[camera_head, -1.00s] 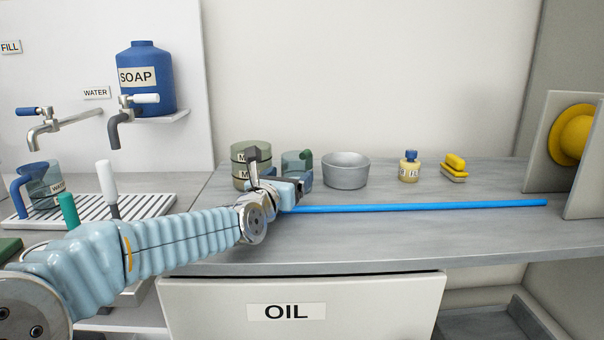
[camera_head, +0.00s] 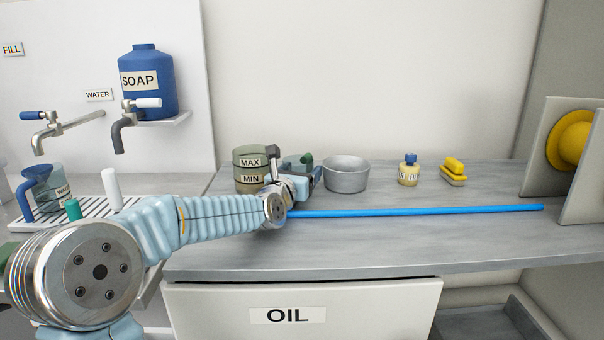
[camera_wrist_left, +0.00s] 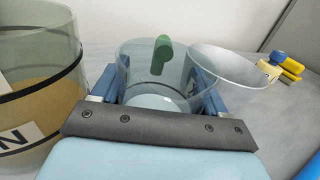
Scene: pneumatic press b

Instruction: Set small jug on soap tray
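The small jug (camera_head: 298,163) is clear with a green handle. It stands upright on the grey counter, partly hidden behind my left gripper (camera_head: 296,183). In the left wrist view the jug (camera_wrist_left: 150,90) sits between the two blue fingers, one on each side. The fingers look spread around it; firm contact cannot be told. The slatted tray (camera_head: 92,208) lies at left, below the water and soap taps, partly hidden by my left arm. My right gripper is not in view.
A larger MAX/MIN container (camera_head: 248,160) stands close left of the jug, a grey bowl (camera_head: 346,176) close right. A blue rod (camera_head: 420,210) lies along the counter. A blue-handled WATER jug (camera_head: 45,190) stands at left. The soap tank (camera_head: 148,85) hangs above.

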